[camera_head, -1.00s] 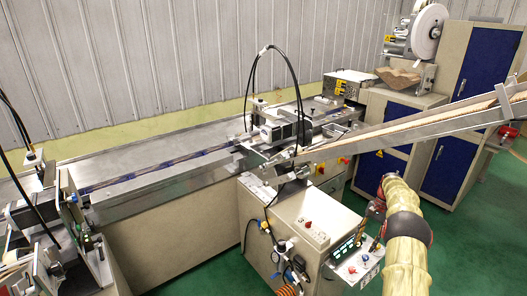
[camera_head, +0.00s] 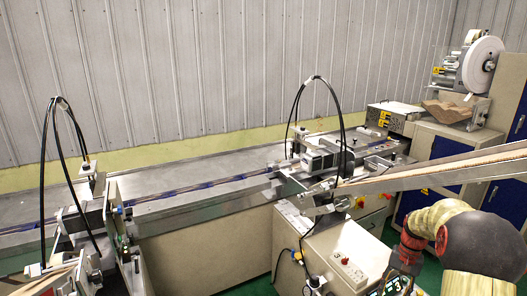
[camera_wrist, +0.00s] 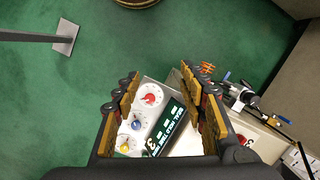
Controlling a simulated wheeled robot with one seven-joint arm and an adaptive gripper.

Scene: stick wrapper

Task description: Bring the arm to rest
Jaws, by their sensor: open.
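My gripper (camera_wrist: 160,82) is open in the wrist view, its two padded fingers apart with nothing between them. Beyond the fingers is a control panel (camera_wrist: 150,122) with a red, a blue and a yellow knob and a dark display. I cannot tell the exact gap between fingers and panel. In the head view my arm shows at the lower right, in front of the machine, and the gripper's fingertips cannot be made out. The panel's display (camera_head: 397,284) shows there at the bottom edge, partly cut off.
A long wrapping machine (camera_head: 190,199) runs along the wall. An inclined metal chute (camera_head: 430,177) passes behind and above my arm. A cabinet (camera_head: 345,252) stands left of the arm. In the wrist view, green floor (camera_wrist: 75,90) lies open at the left, with a metal post foot (camera_wrist: 65,38).

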